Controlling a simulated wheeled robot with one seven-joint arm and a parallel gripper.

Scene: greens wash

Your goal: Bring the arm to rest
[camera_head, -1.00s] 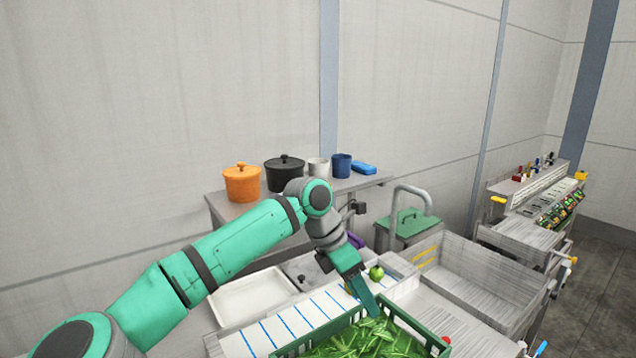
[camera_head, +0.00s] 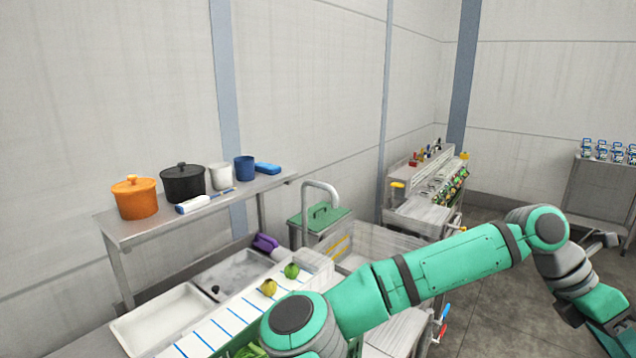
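My green and grey arm (camera_head: 440,275) reaches from the bottom middle across to the lower right, raised over the right side of the counter and the floor. Its elbow (camera_head: 540,228) is bent near the right, and the last visible link points down and out of the bottom right corner. My gripper's fingers lie outside the frame, so what they hold, if anything, is hidden.
A shelf (camera_head: 120,234) holds an orange pot (camera_head: 135,197), black pot (camera_head: 183,183) and cups. A rack (camera_head: 600,195) stands at far right; grey floor (camera_head: 490,285) is open.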

